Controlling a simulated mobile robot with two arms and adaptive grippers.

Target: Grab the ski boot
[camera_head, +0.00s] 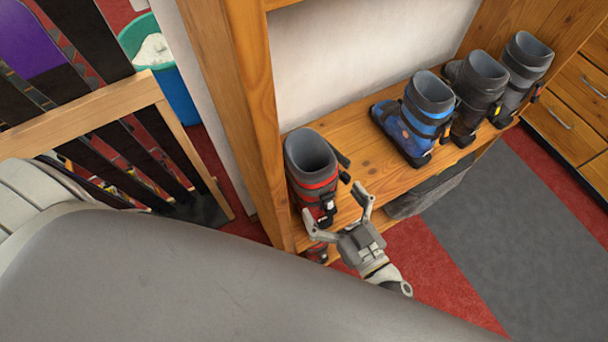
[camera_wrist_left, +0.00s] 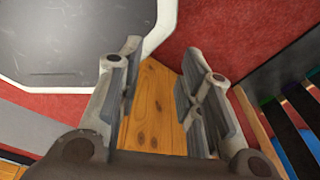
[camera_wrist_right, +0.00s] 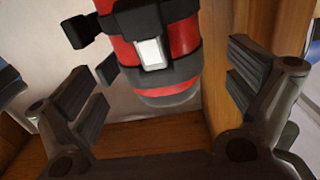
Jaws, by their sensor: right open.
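A red and grey ski boot (camera_head: 312,168) stands upright at the left end of the wooden shelf, beside the shelf's upright post. My right gripper (camera_head: 338,212) is open just in front of it, apart from it in the head view. In the right wrist view the red boot (camera_wrist_right: 178,40) shows between the open fingers of the right gripper (camera_wrist_right: 163,85), beyond their tips. A blue and grey boot (camera_head: 408,125) and two dark grey boots (camera_head: 476,95) stand further right on the shelf. My left gripper (camera_wrist_left: 165,80) shows only in its own wrist view, open and empty.
The wooden shelf (camera_head: 360,150) has free room between the red and blue boots. Its post (camera_head: 240,110) rises close to the red boot's left. A ski rack (camera_head: 100,118) and a teal bin (camera_head: 175,85) are at the left. Drawers (camera_head: 575,110) stand at the right.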

